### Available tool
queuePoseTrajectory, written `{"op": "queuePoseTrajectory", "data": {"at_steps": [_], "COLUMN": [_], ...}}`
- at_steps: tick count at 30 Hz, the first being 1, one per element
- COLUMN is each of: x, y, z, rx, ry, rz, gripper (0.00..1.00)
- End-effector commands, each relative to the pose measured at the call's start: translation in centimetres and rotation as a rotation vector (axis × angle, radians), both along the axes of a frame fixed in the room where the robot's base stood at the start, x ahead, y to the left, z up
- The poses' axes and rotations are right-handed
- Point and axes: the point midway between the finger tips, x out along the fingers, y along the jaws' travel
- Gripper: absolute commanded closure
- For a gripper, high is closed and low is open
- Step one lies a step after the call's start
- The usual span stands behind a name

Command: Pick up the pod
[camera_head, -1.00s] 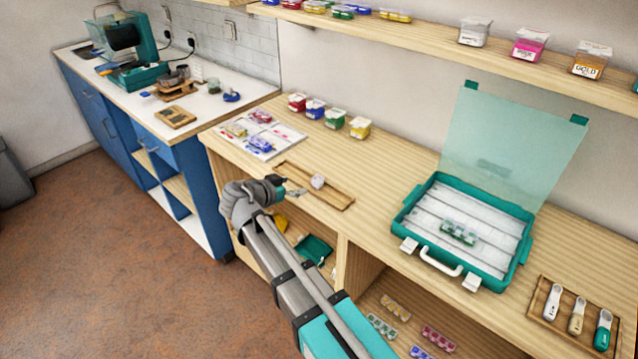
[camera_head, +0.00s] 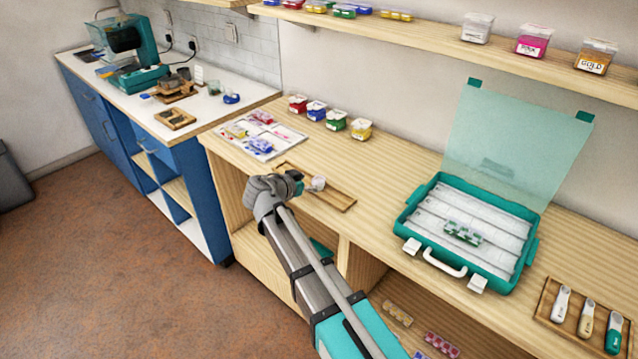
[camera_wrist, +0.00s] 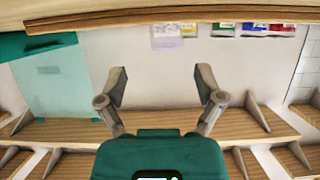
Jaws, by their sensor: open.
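The likely pod is a small pale, whitish box (camera_head: 318,184) on the shallow wooden tray (camera_head: 338,199) on the workbench. My gripper (camera_head: 299,184) is just left of it in the head view, at bench height; its fingers are hard to see there, and contact cannot be told. In the wrist view my gripper (camera_wrist: 161,80) has its two fingers spread wide with nothing between them. That view is upside down. A clear, pale lilac box (camera_wrist: 166,37) shows near its top, above and beyond the fingertips; it may be the pod.
Several coloured jars (camera_head: 334,120) stand behind the tray. A white board with beads (camera_head: 258,137) lies left. An open teal case (camera_head: 410,205) stands right, its lid (camera_wrist: 66,90) raised. A tool tray (camera_head: 540,299) lies at far right. Bench between tray and case is clear.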

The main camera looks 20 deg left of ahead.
Motion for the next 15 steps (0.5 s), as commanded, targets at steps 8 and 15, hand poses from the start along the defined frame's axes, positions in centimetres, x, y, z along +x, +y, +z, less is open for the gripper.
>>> {"op": "queuePoseTrajectory", "data": {"at_steps": [8,15], "x": [2.1,4.2], "y": [-0.2,-0.9], "z": [-1.5,-2.4], "rx": [0.0,0.001], "ry": [0.0,0.0], "rz": [-0.002,-0.001], "gripper": [0.14,0.14]}}
